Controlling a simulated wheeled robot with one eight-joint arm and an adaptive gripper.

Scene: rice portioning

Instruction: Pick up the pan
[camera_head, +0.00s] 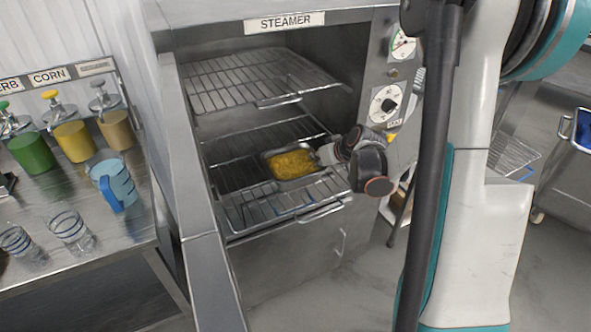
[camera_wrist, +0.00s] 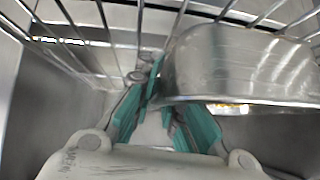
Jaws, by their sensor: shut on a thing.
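A small metal pan (camera_head: 266,161) filled with yellow, grain-like food sits in the steamer at the lower rack (camera_head: 262,215). My gripper (camera_head: 323,156) reaches in from the right and is shut on the pan's right edge. In the wrist view, the teal fingers (camera_wrist: 165,110) meet at the near end of the pan, whose shiny metal side (camera_wrist: 240,65) fills the upper right, with rack bars behind it. I cannot tell whether the pan rests on the rack or is slightly raised. The exact contact is partly hidden by the fingers.
The steamer (camera_head: 285,22) is open, with an upper rack (camera_head: 255,80) above the pan and a control panel (camera_head: 385,105) at right. At left, a table (camera_head: 100,245) holds dispensers, a blue-handled jug (camera_head: 118,182) and glasses (camera_head: 70,230).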

